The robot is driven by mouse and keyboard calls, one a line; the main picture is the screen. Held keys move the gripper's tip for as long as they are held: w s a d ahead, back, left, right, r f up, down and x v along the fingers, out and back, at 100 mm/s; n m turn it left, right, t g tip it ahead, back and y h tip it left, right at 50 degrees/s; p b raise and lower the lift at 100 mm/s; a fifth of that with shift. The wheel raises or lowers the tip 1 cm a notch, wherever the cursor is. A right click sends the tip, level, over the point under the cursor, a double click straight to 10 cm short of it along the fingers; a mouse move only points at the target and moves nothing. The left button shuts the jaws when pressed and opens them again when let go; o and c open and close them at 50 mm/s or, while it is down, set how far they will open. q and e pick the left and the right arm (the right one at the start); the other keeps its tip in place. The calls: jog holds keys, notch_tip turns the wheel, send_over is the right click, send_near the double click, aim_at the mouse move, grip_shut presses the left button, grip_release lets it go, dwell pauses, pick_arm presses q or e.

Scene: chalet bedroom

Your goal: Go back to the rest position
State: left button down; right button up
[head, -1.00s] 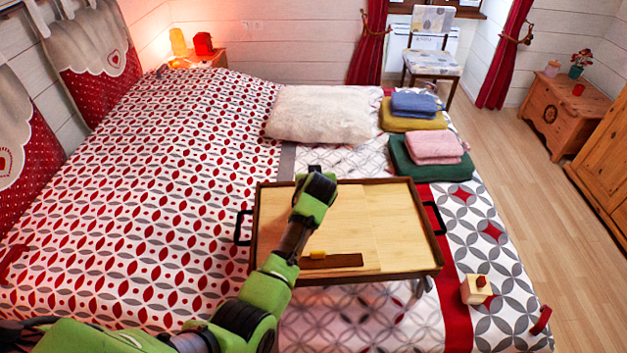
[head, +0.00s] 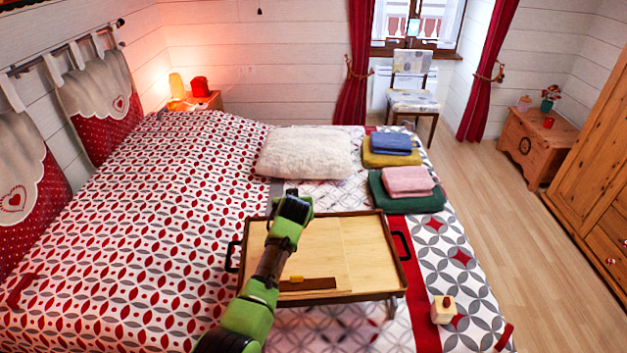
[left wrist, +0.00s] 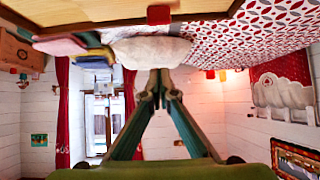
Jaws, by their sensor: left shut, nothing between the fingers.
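My left arm reaches up from the bottom of the head view over a wooden bed tray (head: 375,262). My left gripper (head: 291,193) is at its end, in front of the tray's far edge in the picture, pointing away from me. In the left wrist view the left gripper (left wrist: 160,88) has its two fingers together, with nothing between them. That view is upside down and faces the window and the white pillow (left wrist: 148,52). My right gripper is in neither view.
The tray stands on the patterned bed (head: 150,200), holding a dark strip (head: 308,284) with a small yellow piece. Folded towels (head: 408,181) and a white pillow (head: 305,153) lie beyond it. A small wooden block (head: 443,310) sits right of it. Open floor (head: 480,200) lies to the right.

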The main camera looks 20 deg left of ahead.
pick_arm(q)
jog(key=s+a+f+m+g, duration=0.1)
jog(key=s+f, duration=0.3)
jog(key=s, duration=0.6)
jog(key=s+f+m+g, duration=0.15)
jog(key=s+f, duration=0.25)
jog(key=s, duration=0.6)
jog(key=s+d+r+m+g+h, duration=0.2)
jog(key=s+d, duration=0.1)
jog(key=s, duration=1.1)
jog(key=s+d+r+m+g+h, duration=0.2)
jog(key=s+d, duration=0.1)
jog(key=s, duration=1.1)
notch_tip(320, 180, down, 35)
jog(key=s+b, duration=0.1)
jog(key=b, duration=0.6)
jog(key=s+a+f+g+b, duration=0.2)
jog(key=s+f+b, duration=0.3)
jog(key=s+f, duration=1.2)
notch_tip(320, 180, down, 4)
jog(key=shift+a+r+y+b, duration=0.1)
jog(key=shift+a+y+b, duration=0.2)
jog(key=shift+a+b, duration=0.1)
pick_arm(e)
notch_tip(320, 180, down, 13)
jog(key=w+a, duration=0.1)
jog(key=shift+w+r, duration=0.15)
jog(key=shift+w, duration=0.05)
